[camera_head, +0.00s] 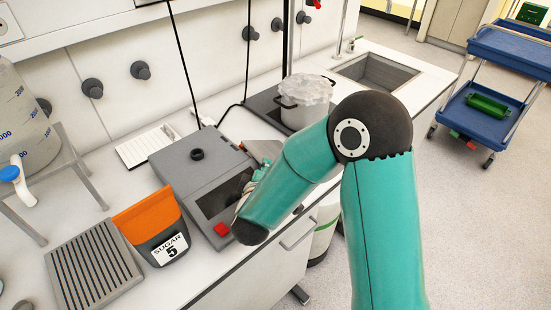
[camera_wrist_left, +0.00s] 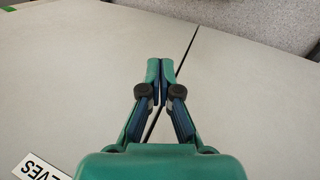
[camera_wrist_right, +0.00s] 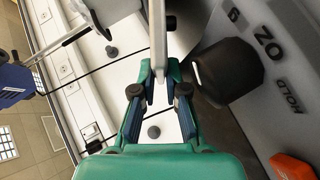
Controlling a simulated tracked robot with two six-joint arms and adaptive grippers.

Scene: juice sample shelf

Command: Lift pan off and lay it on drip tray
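The pan is a pale grey metal piece; part of it shows behind my arm in the head view (camera_head: 263,149). In the right wrist view the pan (camera_wrist_right: 158,35) runs upward from between the fingertips of my right gripper (camera_wrist_right: 159,76). That gripper is shut on it beside the grey scale (camera_head: 172,163), whose black round post (camera_head: 197,154) stands bare. In the head view my arm hides most of the hand and pan. The drip tray (camera_head: 95,265) is grey and ribbed, at the front left of the counter. My left gripper (camera_wrist_left: 160,65) is shut and empty above a pale surface.
An orange-topped sugar bag (camera_head: 152,228) stands between the drip tray and the scale. A pot (camera_head: 303,110) stands at the back right. A white pad (camera_head: 147,145) lies behind the scale.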

